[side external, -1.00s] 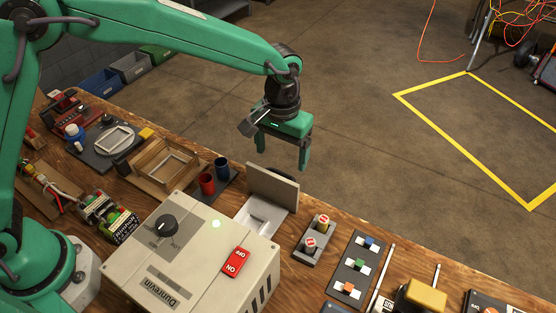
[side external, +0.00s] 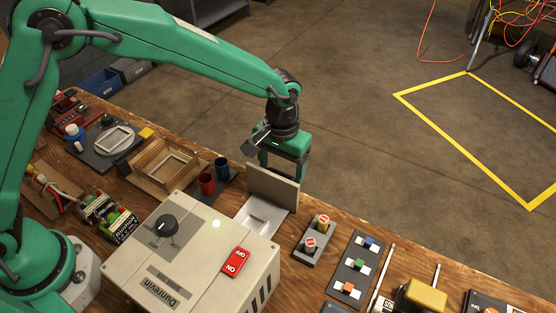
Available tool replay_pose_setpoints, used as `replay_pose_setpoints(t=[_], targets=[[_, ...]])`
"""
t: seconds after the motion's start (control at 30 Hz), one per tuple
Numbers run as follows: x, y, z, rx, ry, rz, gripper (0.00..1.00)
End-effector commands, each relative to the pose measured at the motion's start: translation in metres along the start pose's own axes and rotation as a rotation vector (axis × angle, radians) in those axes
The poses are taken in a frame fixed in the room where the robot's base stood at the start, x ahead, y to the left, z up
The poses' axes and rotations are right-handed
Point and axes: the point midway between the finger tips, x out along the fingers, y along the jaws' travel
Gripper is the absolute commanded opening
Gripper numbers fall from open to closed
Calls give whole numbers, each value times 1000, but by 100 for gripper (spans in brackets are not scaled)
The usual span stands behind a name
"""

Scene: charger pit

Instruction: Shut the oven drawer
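The oven is a beige box (side external: 195,255) with a black dial, a lit green lamp and a red ON/OFF switch. Its drawer (side external: 258,218) stands pulled out from the far side, with a pale tray and an upright grey front panel (side external: 272,187). My gripper (side external: 281,172) is just behind the front panel, on its outer side. The panel hides the fingertips. The fingers look spread apart with nothing seen between them. I cannot tell whether they touch the panel.
Red and blue cups (side external: 207,184) stand left of the drawer. A grey block with two round buttons (side external: 314,240) stands to its right, beside a panel of coloured switches (side external: 355,263). A wooden tray (side external: 165,165) lies farther left. The table's far edge runs close behind the drawer.

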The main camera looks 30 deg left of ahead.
Motion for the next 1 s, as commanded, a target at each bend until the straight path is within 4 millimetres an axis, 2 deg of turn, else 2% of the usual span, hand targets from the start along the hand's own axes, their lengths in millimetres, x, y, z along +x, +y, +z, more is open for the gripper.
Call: replay_pose_setpoints(t=[0.17,0.37,1.0], targets=[[0,-2,2,-2,-3,-2,32],[-1,-1,17,-3,-3,-2,32],[-2,-1,112,-2,-3,-2,32]])
